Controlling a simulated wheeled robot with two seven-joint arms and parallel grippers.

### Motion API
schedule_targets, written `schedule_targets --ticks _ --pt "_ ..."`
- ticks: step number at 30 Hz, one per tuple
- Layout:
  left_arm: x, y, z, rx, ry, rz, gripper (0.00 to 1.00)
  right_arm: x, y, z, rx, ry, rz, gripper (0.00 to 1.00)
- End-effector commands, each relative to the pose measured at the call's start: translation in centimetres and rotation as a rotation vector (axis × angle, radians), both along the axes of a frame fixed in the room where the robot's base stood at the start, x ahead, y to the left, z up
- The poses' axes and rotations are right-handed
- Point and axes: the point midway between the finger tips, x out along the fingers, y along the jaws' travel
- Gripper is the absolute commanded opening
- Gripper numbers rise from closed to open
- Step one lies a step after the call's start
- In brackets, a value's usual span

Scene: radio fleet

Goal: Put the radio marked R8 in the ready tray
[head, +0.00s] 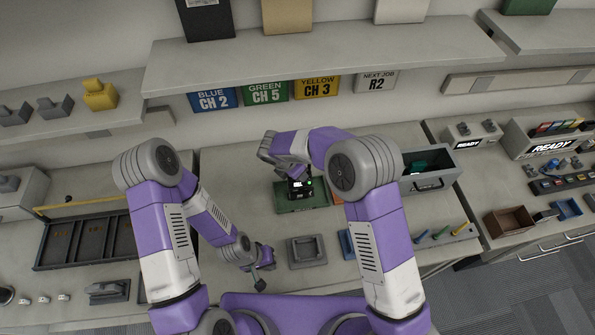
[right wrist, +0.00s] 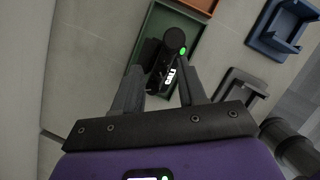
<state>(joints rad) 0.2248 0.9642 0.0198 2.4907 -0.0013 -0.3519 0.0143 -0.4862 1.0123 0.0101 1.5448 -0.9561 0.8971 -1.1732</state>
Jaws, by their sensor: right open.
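A black radio (head: 300,187) with a lit display and a green light stands at the green tray (head: 287,209) on the middle bench. Its marking is too small to read. In the right wrist view the radio (right wrist: 166,66) lies between the fingers of my right gripper (right wrist: 158,92), which is open around it. My left gripper (head: 262,277) is low near the bench's front edge, apart from the radio; its jaw opening is unclear. READY labels show on a grey unit (head: 472,131) and a longer unit (head: 530,142) at the right; I cannot tell which is the ready tray.
A grey holder (head: 307,250) and a blue holder (head: 347,244) are in front of the green tray. A grey bin (head: 442,168) stands right of my right arm. A brown tray (head: 510,219) is on the right bench. Wall signs include NEXT JOB R2 (head: 376,81).

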Motion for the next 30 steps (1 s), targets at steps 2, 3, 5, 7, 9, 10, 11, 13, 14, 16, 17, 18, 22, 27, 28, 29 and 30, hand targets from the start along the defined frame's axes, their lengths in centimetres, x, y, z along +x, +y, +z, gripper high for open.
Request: schedule_targets --ticks 2,3,5,7,9,10,11,13,14,16,17,18,22,27,28,29,30 --pt "0.0 0.0 0.0 0.0 0.0 0.0 0.0 -0.3 0.5 1.4 0.004 -0.004 0.002 0.41" --pt "0.0 0.0 0.0 0.0 0.0 0.0 0.0 -0.6 0.7 2.2 0.004 -0.004 0.003 0.41" --pt "0.0 0.0 0.0 0.0 0.0 0.0 0.0 -0.9 1.1 3.5 0.005 -0.005 0.003 0.41" --pt "0.0 0.0 0.0 0.0 0.0 0.0 0.0 -1.4 1.5 4.9 0.003 -0.004 0.003 0.41" --pt "0.0 0.0 0.1 0.0 0.0 0.0 0.0 -1.8 2.0 6.3 0.004 -0.004 0.003 0.41" --pt "0.0 0.0 0.1 0.0 0.0 0.0 0.0 -2.0 2.1 6.9 0.004 -0.004 0.003 0.41" --pt "0.0 0.0 0.1 0.0 0.0 0.0 0.0 -2.1 2.3 7.4 0.004 -0.004 0.003 0.41" --pt "0.0 0.0 0.1 0.0 0.0 0.0 0.0 -2.5 2.6 8.5 0.003 -0.003 0.002 0.41" --pt "0.0 0.0 0.2 0.0 0.0 0.0 0.0 -2.6 2.7 8.9 0.004 -0.004 0.001 0.41" --pt "0.0 0.0 0.2 0.0 0.0 0.0 0.0 -2.8 2.9 9.6 0.003 -0.003 0.002 0.41" --pt "0.0 0.0 0.2 0.0 0.0 0.0 0.0 -2.9 3.0 9.9 0.002 -0.002 0.002 0.41" --pt "0.0 0.0 0.2 0.0 0.0 0.0 0.0 -3.0 3.1 10.1 0.002 -0.002 0.003 0.41" --pt "0.0 0.0 0.2 0.0 0.0 0.0 0.0 -3.1 3.2 10.5 0.001 0.0 0.003 0.41" --pt "0.0 0.0 0.2 0.0 0.0 0.0 0.0 -3.1 3.2 10.5 0.001 0.0 0.003 0.41" --pt "0.0 0.0 0.2 0.0 0.0 0.0 0.0 -3.1 3.2 10.5 0.001 0.0 0.003 0.41" --pt "0.0 0.0 0.2 0.0 0.0 0.0 0.0 -3.1 3.2 10.5 0.002 0.0 0.002 0.41" --pt "0.0 0.0 0.2 0.0 0.0 0.0 0.0 -3.1 3.2 10.5 0.002 0.0 0.002 0.41"
